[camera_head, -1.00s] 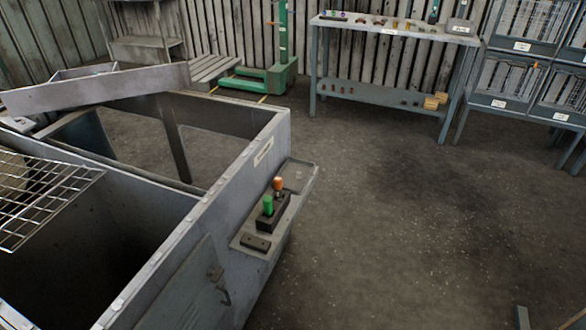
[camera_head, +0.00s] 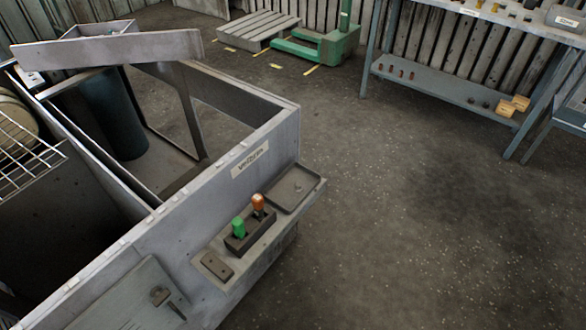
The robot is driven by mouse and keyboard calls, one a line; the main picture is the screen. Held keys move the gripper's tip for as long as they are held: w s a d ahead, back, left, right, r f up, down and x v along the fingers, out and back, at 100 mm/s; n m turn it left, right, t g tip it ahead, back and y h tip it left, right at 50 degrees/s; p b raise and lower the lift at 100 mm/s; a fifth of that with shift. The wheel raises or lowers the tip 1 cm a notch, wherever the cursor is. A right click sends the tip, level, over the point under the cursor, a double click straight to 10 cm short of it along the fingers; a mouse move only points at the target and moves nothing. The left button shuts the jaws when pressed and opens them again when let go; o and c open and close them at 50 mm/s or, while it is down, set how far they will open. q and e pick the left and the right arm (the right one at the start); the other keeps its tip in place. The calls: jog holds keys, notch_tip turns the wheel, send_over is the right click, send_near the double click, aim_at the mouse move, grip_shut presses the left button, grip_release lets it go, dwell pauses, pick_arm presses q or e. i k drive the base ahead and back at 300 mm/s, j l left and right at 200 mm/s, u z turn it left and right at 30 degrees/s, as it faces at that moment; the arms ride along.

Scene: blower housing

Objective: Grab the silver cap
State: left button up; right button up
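I cannot make out a silver cap for certain in this view. The grey metal blower housing (camera_head: 180,228) fills the left side, with an open top. A small side shelf (camera_head: 232,268) on its outer wall carries a dark block (camera_head: 250,235) with a green piece (camera_head: 238,227) and an orange-brown piece (camera_head: 258,204) standing in it. A shallow grey tray (camera_head: 292,186) beside the block looks empty, apart from a tiny mark too small to tell. Neither of my grippers is in view.
A workbench (camera_head: 545,27) with small parts on top and a lower shelf (camera_head: 440,84) stands at the back right. A green stand (camera_head: 310,46) and a pallet (camera_head: 245,30) are at the back. The floor (camera_head: 400,220) between is clear.

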aim_at(298, 188)
jog(key=i+l+u, duration=0.25)
jog(key=l, duration=0.35)
jog(key=i+l+u, duration=0.25)
jog(key=l, duration=0.45)
jog(key=i+l, duration=0.2)
jog(key=l, duration=0.15)
jog(key=i+l, duration=0.15)
jog(key=l, duration=0.15)
